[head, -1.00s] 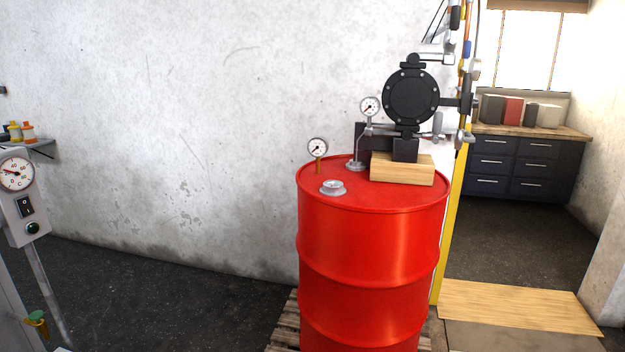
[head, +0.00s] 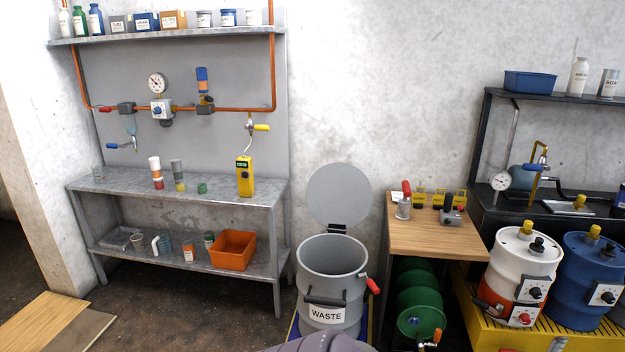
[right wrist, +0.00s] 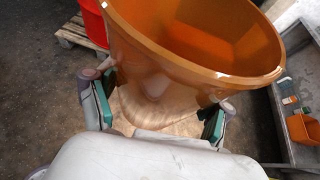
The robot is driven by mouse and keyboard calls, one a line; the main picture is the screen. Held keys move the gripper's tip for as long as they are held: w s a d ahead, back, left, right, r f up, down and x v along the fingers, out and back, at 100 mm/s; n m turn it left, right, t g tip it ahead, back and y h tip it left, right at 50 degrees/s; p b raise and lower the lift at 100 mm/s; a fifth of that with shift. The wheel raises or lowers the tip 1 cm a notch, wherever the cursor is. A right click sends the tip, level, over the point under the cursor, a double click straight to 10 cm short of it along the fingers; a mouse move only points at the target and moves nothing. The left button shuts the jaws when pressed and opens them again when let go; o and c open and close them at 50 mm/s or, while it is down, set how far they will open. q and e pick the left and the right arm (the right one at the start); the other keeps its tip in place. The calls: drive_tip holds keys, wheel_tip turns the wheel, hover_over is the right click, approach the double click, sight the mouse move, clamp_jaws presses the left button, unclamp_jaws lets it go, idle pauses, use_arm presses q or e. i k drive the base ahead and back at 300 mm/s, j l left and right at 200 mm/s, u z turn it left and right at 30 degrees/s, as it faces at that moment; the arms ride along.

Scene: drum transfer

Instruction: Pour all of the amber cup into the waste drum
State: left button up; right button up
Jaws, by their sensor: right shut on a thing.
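The waste drum (head: 333,280) is a grey open-topped bin labelled WASTE in the head view, low and right of centre. Its round lid (head: 339,195) stands raised behind the opening, and a red-tipped lever is on its right side. The amber cup (right wrist: 195,50) is in the right wrist view, large and close, its wide mouth facing up and right. My right gripper (right wrist: 158,106) is shut on the cup, a finger on each side. The lower inside of the cup is hidden, so its contents cannot be told. My left gripper is not in view.
A grey workbench (head: 220,190) stands left of the drum, with an orange bin (head: 233,250) on its lower shelf. A wooden table (head: 435,238) and green cylinder (head: 420,300) stand close on the right. Beyond are white (head: 520,265) and blue drums (head: 588,280).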

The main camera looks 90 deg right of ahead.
sight(331, 293)
drive_tip(key=k+l+z, duration=0.1)
drive_tip(key=l+z, duration=0.3)
drive_tip(key=l, duration=0.15)
drive_tip(key=l+z, duration=0.35)
drive_tip(key=l, duration=0.2)
drive_tip(key=i+l+z, duration=0.1)
drive_tip(key=l+z, duration=0.3)
drive_tip(key=l, duration=0.6)
drive_tip(key=i+l, duration=0.15)
drive_tip(key=l, duration=0.75)
drive_tip(key=i+l, duration=0.15)
drive_tip(key=l, duration=0.25)
drive_tip(key=l+z, duration=0.05)
